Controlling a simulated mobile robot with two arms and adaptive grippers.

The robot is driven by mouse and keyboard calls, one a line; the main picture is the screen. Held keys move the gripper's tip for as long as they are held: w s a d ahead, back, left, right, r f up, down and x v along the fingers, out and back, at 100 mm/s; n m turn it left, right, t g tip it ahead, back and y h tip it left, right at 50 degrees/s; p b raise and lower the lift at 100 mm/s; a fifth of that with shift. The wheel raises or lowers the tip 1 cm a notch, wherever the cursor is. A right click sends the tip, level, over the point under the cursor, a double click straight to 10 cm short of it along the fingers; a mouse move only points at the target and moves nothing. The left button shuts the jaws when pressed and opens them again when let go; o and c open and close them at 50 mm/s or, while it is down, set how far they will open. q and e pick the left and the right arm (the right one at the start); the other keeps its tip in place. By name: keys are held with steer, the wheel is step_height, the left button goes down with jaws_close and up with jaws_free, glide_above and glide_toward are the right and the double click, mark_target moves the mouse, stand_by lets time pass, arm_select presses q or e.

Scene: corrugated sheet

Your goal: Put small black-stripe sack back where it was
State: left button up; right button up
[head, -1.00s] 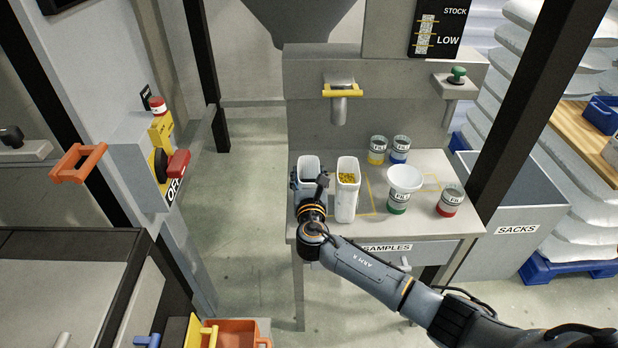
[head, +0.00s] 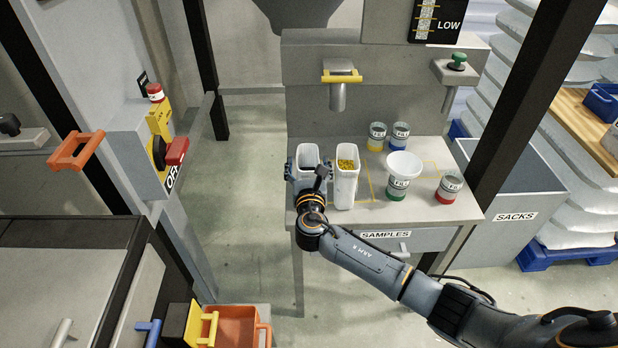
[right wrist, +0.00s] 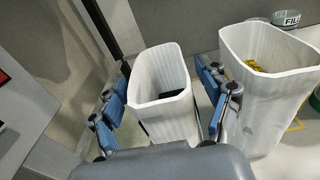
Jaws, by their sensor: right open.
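A small white open-topped sack or container (head: 307,152) stands upright at the left end of the sample bench; I cannot see a black stripe on it. It also shows in the right wrist view (right wrist: 165,75), with something dark inside. My right gripper (head: 309,177) is open around it, with blue-padded fingers on both sides of it in the wrist view (right wrist: 163,108). Any contact is hard to tell. A taller white container (head: 346,185) with yellow contents stands just to its right. My left gripper is not in view.
The bench (head: 430,210) also holds yellow, blue, green and red labelled cans and a white funnel (head: 404,164) on the green one. A grey SACKS bin (head: 515,200) stands to the right. A yellow-handled spout (head: 340,78) is above the bench.

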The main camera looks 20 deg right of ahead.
steer(key=v, duration=1.1)
steer(key=shift+s, duration=0.1)
steer(key=s+d+f+m+g+y, duration=0.1)
steer(key=s+d+f+m+g, duration=0.2)
steer(key=f, duration=0.8)
steer(key=s+d+f+m+g, duration=0.1)
steer(key=s+f+m+g, duration=0.3)
steer(key=f, duration=0.7)
steer(key=s+d+f+m+g+y, duration=0.15)
steer(key=s+f+m, duration=0.3)
steer(key=f, duration=0.65)
steer(key=s+f+m+g, duration=0.2)
steer(key=s+f+m, duration=0.4)
steer(key=s, duration=0.6)
steer(key=s+f+m+g+y, duration=0.1)
steer(key=s+f+m, duration=0.5)
steer(key=s, duration=0.7)
steer(key=s+d+f+m+g+y, duration=0.1)
steer(key=s+f+m+g, duration=0.3)
steer(key=s+f+m, duration=0.3)
steer(key=s, duration=0.5)
steer(key=shift+s+f, duration=0.2)
